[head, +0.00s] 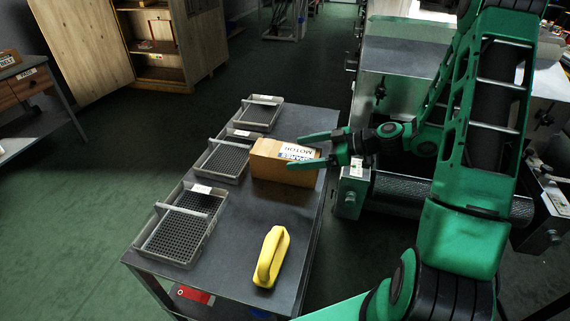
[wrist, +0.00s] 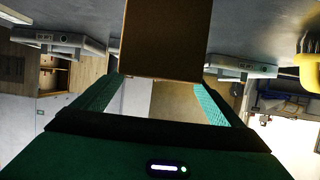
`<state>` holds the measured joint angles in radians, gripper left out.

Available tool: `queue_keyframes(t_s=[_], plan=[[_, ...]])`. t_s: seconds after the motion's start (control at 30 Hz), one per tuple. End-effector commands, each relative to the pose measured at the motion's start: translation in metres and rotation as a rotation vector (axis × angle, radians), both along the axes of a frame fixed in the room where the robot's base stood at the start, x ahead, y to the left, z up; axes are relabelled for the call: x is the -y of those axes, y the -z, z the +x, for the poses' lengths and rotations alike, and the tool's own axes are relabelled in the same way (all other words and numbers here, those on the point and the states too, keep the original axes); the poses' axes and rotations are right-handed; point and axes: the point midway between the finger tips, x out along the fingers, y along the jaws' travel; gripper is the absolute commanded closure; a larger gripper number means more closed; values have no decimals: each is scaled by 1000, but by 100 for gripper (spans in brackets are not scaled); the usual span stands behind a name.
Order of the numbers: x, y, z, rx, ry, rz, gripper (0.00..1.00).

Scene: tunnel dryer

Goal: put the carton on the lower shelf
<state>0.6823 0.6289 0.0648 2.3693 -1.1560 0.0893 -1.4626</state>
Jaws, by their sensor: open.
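A brown carton (head: 270,168) with a white label reading MOTOR lies on the top of a dark cart (head: 235,235). My gripper (head: 294,153) is open, with its green fingers reaching over the carton from the right, one towards its far side and one over its near part. In the wrist view the carton (wrist: 165,38) shows between and beyond the fingertips; I cannot tell whether they touch it. An open wooden cabinet (head: 85,45) at the back left has shelves, with a lower shelf (head: 158,79). The cart also has a lower level, mostly hidden.
Several grey mesh trays (head: 142,245) line the cart's left side. A yellow handled object (head: 271,256) stands near its front. A side table (head: 50,122) with boxes is at the far left. Metal machinery (head: 400,60) stands at right. Green floor is clear left of the cart.

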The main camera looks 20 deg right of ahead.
Motion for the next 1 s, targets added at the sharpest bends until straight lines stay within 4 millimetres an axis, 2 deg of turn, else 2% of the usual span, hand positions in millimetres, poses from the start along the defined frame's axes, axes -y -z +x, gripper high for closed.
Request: queue_keyframes(t_s=[0.17, 0.5, 0.8, 0.83, 1.0], plan=[[-9, 4, 6, 0, -2, -1, 9], [-40, 21, 30, -1, -5, 0, 9], [-44, 23, 34, 0, -2, -1, 9], [-44, 23, 34, 0, -2, -1, 12], [-44, 23, 34, -1, -3, -1, 52]])
